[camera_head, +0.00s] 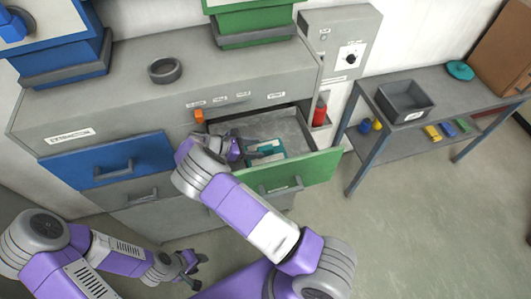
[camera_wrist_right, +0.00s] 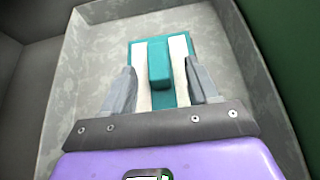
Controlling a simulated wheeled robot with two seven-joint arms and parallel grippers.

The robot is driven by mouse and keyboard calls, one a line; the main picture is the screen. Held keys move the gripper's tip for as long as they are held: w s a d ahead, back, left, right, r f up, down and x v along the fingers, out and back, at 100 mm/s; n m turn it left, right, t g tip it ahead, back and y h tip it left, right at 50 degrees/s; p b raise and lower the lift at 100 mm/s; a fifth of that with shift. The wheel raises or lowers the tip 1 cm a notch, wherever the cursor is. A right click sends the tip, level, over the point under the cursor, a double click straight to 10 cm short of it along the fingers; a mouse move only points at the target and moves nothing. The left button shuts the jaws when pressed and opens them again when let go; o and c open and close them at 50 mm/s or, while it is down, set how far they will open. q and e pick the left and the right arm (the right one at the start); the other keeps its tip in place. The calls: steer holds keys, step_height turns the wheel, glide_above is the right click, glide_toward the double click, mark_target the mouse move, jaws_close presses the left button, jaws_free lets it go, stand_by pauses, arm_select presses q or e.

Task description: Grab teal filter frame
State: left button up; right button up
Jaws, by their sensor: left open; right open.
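The teal filter frame (camera_head: 271,147) lies inside the open green-fronted drawer, partly hidden by my right gripper. In the right wrist view the teal filter frame (camera_wrist_right: 159,65) shows a raised teal bar between two white strips. My right gripper (camera_head: 254,149) is over the frame with its fingers apart. In the right wrist view its fingertips (camera_wrist_right: 161,77) stand on either side of the bar, over the white strips, and do not touch the bar. My left gripper (camera_head: 192,268) is open and empty, low in front of the cabinet.
The drawer (camera_head: 290,177) has grey inner walls around my right gripper. A grey ring (camera_head: 165,69) lies on the cabinet top. A side table holds a dark bin (camera_head: 405,99) and a teal disc (camera_head: 460,70). Open floor lies at the right.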

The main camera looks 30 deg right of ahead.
mark_target(264, 148)
steer(key=p+x, duration=0.1)
steer(key=x, duration=0.3)
steer(key=shift+w+d, duration=0.1)
steer(key=shift+d, duration=0.1)
steer(key=shift+d+f+p, duration=0.3)
steer(key=shift+d, duration=0.05)
jaws_close()
